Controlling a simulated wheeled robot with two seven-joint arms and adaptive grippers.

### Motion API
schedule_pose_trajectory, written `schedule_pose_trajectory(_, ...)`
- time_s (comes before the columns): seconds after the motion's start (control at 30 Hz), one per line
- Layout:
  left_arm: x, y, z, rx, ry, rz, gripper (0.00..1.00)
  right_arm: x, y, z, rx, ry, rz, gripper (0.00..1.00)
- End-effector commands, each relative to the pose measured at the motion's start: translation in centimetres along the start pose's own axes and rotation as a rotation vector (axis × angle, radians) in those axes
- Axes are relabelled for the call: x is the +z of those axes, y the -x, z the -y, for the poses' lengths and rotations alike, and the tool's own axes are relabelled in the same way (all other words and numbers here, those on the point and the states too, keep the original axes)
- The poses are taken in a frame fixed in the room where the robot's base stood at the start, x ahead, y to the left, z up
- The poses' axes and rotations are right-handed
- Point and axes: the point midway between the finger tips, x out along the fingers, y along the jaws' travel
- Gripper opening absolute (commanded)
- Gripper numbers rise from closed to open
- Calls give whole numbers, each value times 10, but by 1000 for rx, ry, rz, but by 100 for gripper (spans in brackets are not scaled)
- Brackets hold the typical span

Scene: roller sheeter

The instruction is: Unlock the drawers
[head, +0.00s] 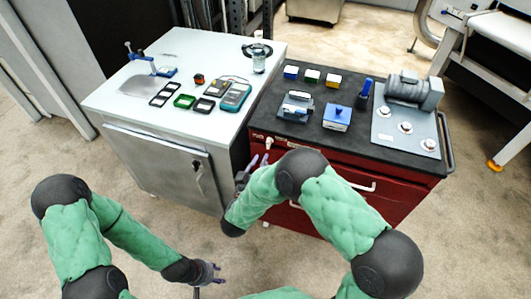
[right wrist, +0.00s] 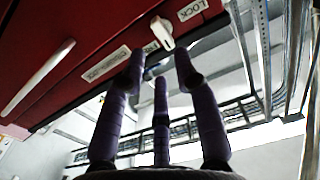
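The red drawer cabinet (head: 375,195) stands right of the grey cabinet, with white drawer handles on its front. A small white lock lever (head: 268,142) sits at its upper left front corner. In the right wrist view the lever (right wrist: 161,30) lies beside a label reading LOCK (right wrist: 193,10), with another label partly hidden. My right gripper (head: 259,160) is just below the lever in the head view. In the right wrist view its purple fingers (right wrist: 160,65) are spread and empty, pointing toward the lever, apparently short of it. My left gripper (head: 214,274) is low over the floor, fingers apart and empty.
The grey cabinet (head: 150,155) stands close at left with a handle on its door. Tools and small boxes lie on both tops, including a motor unit (head: 414,91). Carpet is free in front. A long white drawer handle (right wrist: 38,78) shows in the right wrist view.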

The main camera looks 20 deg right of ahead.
Motion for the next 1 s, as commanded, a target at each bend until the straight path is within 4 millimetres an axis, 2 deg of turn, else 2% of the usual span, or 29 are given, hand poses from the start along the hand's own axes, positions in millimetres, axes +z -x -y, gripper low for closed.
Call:
schedule_pose_trajectory(0.1,0,0,0,0,0,0,40,0,22,1,-5,0,-1,31)
schedule_pose_trajectory(0.33,0,0,0,0,0,0,40,0,47,0,-1,0,1,31)
schedule_pose_trajectory(1.0,0,0,0,0,0,0,40,2,50,0,-3,0,6,31)
